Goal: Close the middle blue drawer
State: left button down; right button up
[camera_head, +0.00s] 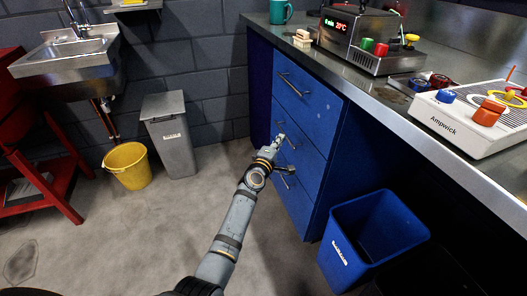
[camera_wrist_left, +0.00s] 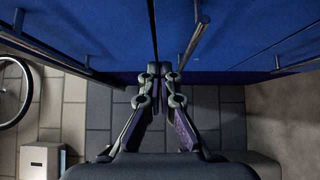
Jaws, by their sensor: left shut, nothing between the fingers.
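The blue drawer unit (camera_head: 312,112) stands under the bench, with three drawer fronts stacked, each with a bar handle. The middle blue drawer (camera_head: 307,150) looks flush or nearly flush with its neighbours; I cannot tell if a small gap is left. My left gripper (camera_head: 279,139) is at the middle drawer's front by its handle and partly hides it. In the left wrist view the left gripper (camera_wrist_left: 160,70) is shut and empty, its tips at or very near the blue fronts (camera_wrist_left: 120,25). A bar handle (camera_wrist_left: 195,42) shows just beyond the tips. The right gripper is out of view.
A blue bin (camera_head: 345,235) stands right of the drawers. A grey bin (camera_head: 172,140) and yellow bucket (camera_head: 128,167) stand left by the wall. The steel bench (camera_head: 365,90) overhangs, carrying a mug, a heater-like device and a white board. Floor before the drawers is clear.

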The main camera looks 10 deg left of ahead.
pick_arm(q)
jog(key=s, duration=0.6)
jog(key=shift+s+a+f+p, duration=0.15)
jog(key=shift+a+f+p, duration=0.05)
jog(key=shift+a+p, duration=0.25)
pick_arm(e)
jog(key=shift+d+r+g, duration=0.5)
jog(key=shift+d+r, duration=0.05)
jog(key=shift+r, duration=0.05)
